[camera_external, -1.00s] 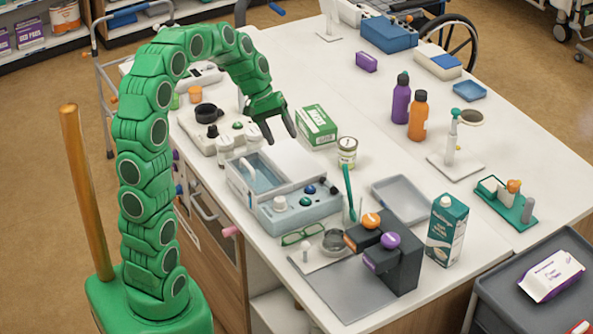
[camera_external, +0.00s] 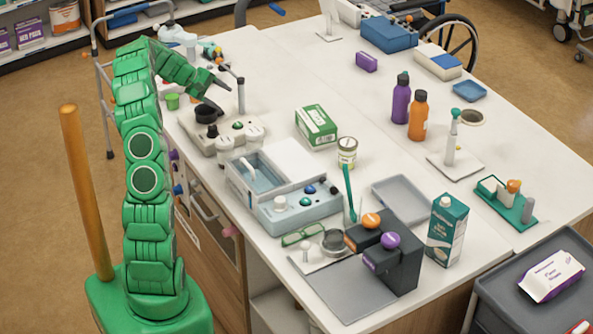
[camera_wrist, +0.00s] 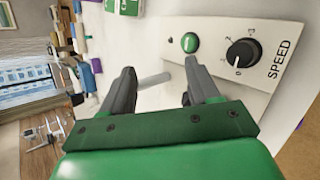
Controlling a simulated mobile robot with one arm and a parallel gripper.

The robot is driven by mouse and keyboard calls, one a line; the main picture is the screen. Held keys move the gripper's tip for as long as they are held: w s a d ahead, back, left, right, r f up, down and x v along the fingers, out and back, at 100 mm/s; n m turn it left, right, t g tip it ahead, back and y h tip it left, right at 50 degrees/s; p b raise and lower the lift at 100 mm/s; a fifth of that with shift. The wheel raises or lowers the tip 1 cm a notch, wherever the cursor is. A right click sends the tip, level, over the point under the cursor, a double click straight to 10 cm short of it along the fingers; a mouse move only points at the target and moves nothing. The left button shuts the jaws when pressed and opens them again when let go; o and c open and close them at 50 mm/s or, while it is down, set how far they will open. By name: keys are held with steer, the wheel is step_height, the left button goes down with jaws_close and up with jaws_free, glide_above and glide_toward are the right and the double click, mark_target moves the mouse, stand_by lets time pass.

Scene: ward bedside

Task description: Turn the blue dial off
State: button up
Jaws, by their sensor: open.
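A small blue dial (camera_external: 310,189) is on top of the pale blue-white device (camera_external: 290,212) near the table's left edge. It is beside a green button (camera_external: 306,202) and a white knob (camera_external: 279,203). My gripper (camera_external: 224,104) is open and empty, behind and to the left of this dial, near the white stirrer-like unit (camera_external: 222,149). In the wrist view my gripper (camera_wrist: 160,72) has its fingers spread, facing a white panel with a green button (camera_wrist: 190,42) and a black dial (camera_wrist: 243,53) marked SPEED. I cannot see the blue dial in the wrist view.
A green-and-white box (camera_external: 316,125) and a jar (camera_external: 347,152) stand right of the stirrer-like unit. A thin upright post (camera_external: 240,96) rises close to my gripper. A green toothbrush-like stick (camera_external: 348,187) stands near the blue dial. The table's back middle is fairly clear.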

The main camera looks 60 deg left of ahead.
steer(key=s+a+f+n+y, duration=0.1)
steer(key=s+a+f, duration=0.1)
steer(key=a, duration=0.3)
steer(key=s+a+f+n+t+y, duration=0.1)
steer(key=s+a+f+n, duration=0.1)
steer(key=s+a, duration=0.3)
steer(key=s+a+f+n+y, duration=0.1)
steer(key=s+a+f, duration=0.2)
steer(key=a, duration=0.3)
steer(key=shift+s+a+n+t, duration=0.1)
steer(key=shift+s+n+t, duration=0.2)
steer(key=shift+s, duration=0.45)
steer(key=s+a+f+n+y, duration=0.25)
steer(key=s+a+f, duration=0.35)
steer(key=s+f, duration=0.3)
steer(key=n+t+h, duration=0.1)
steer(key=n+t, duration=0.2)
steer(key=n, duration=0.4)
glide_toward(177, 190)
steer(key=w+a+f, duration=0.1)
steer(key=f, duration=0.1)
steer(key=x, duration=0.7)
steer(key=shift+a+r, duration=0.15)
steer(key=shift+r, duration=0.1)
